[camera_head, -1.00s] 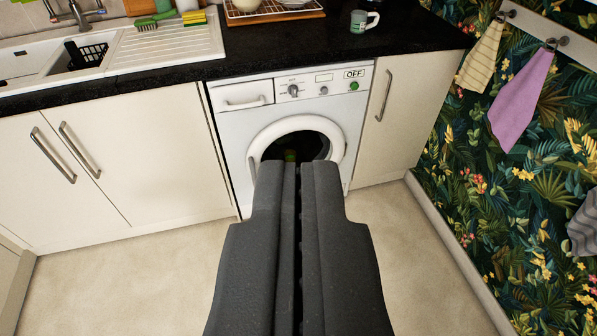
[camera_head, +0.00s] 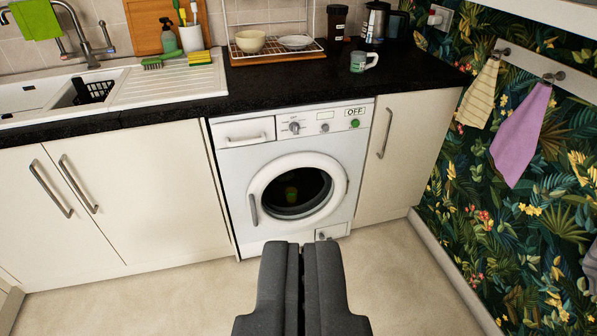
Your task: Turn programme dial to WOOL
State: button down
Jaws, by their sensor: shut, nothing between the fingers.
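A white washing machine (camera_head: 232,165) stands under the black worktop in the head camera view. Its programme dial (camera_head: 294,127) is a grey knob on the front panel, left of a smaller knob (camera_head: 325,128). The dial's markings are too small to read. My gripper (camera_head: 300,245) is shut and empty, in front of and below the machine in the picture, apart from the dial.
Cupboard doors with bar handles (camera_head: 50,188) (camera_head: 386,132) flank the machine. A sink (camera_head: 60,95), a dish rack (camera_head: 272,45) and a mug (camera_head: 364,62) are on the worktop. Towels (camera_head: 520,135) hang on the right wall. The floor before the machine is clear.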

aim_at(294, 127)
jog(key=z, duration=0.05)
jog(key=k, duration=0.65)
jog(key=u, duration=0.3)
jog(key=i, duration=1.6)
jog(key=z, duration=0.35)
